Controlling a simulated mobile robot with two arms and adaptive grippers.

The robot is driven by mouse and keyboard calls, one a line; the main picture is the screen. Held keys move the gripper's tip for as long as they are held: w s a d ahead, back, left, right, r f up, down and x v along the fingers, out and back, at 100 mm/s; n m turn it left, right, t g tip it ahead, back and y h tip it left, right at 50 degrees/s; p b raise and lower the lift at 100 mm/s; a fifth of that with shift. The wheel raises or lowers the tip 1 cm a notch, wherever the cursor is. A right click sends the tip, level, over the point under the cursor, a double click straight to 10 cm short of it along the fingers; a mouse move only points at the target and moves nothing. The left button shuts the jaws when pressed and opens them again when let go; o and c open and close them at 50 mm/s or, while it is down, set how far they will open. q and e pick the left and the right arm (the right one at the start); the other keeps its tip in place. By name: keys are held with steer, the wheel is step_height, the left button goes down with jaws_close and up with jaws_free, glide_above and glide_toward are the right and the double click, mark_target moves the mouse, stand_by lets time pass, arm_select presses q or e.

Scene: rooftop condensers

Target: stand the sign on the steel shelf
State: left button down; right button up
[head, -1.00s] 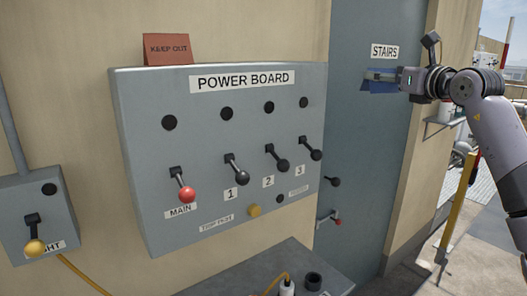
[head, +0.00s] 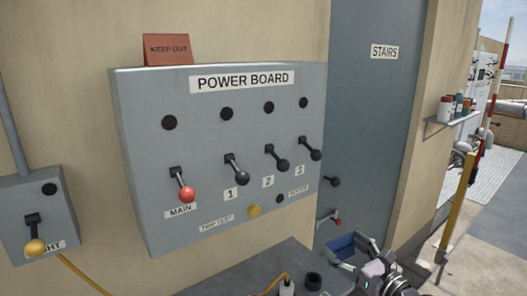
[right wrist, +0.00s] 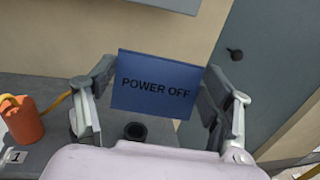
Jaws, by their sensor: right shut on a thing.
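A blue sign reading POWER OFF (right wrist: 155,83) is held between the fingers of my right gripper (right wrist: 158,95) in the right wrist view. In the head view my right gripper (head: 362,268) is low at the bottom right, with the blue sign (head: 342,244) partly in view. The sign appears apart from the grey metal ledge (head: 240,278) below the power board. A small grey wall shelf (head: 452,119) at the right holds several small containers. I cannot tell which of these two is the steel shelf. My left gripper is out of view.
The power board (head: 225,150) has several levers and a red KEEP OUT sign (head: 167,49) on top. On the ledge are a black round cup-like thing (right wrist: 135,131) and an orange thing (right wrist: 20,120) tagged 1. A grey door (head: 365,140) and yellow post (head: 457,205) stand right.

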steer(key=s+a+f, duration=0.1)
steer(key=s+f, duration=0.3)
steer(key=s, duration=0.4)
steer(key=s+a+f, duration=0.2)
steer(key=s+f, duration=0.3)
steer(key=s, duration=0.3)
steer(key=s+d+r+m+t+h+b, duration=0.1)
steer(key=s+m+t+h+b, duration=0.1)
steer(key=s+m+h, duration=0.3)
steer(key=s+h, duration=0.3)
steer(key=s, duration=0.3)
steer(key=shift+d+r+b, duration=0.15)
steer(key=shift+d+b, duration=0.15)
